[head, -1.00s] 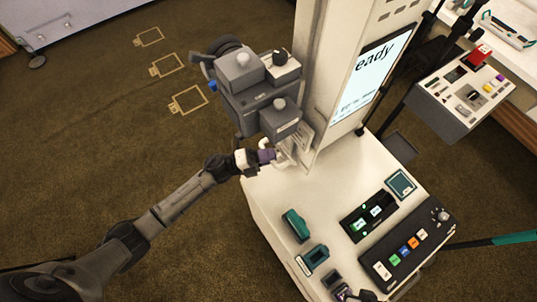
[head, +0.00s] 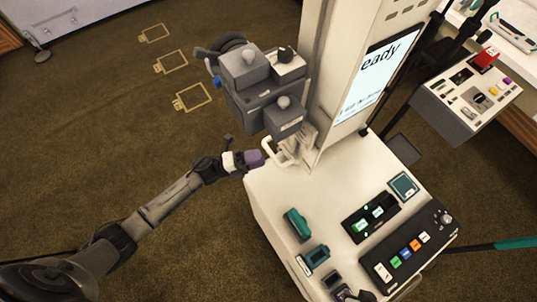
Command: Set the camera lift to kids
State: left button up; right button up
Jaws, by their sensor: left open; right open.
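The camera lift is a pale upright column (head: 321,110) on a white base cabinet. A grey camera head (head: 257,92) sits on the column's left side. A white handle (head: 279,152) sticks out below the camera head. My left gripper (head: 262,159), with purple fingers, is open and empty just left of the handle. A small gap seems to separate them, but contact is hard to rule out. No height label reading "kids" can be made out. The screen (head: 374,77) shows large text ending in "eady". My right gripper is not in view.
The base top (head: 270,187) carries a green-lit panel (head: 369,216), a black button console (head: 408,247) and teal holders (head: 298,225). A grey control box (head: 466,97) stands at right. A teal-ended pole (head: 515,241) lies lower right.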

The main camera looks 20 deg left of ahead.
pick_arm(q)
jog(key=v, duration=0.9)
pick_arm(e)
jog(key=shift+d+f, duration=0.15)
jog(key=shift+f, duration=0.15)
pick_arm(q)
jog(key=shift+f, duration=0.1)
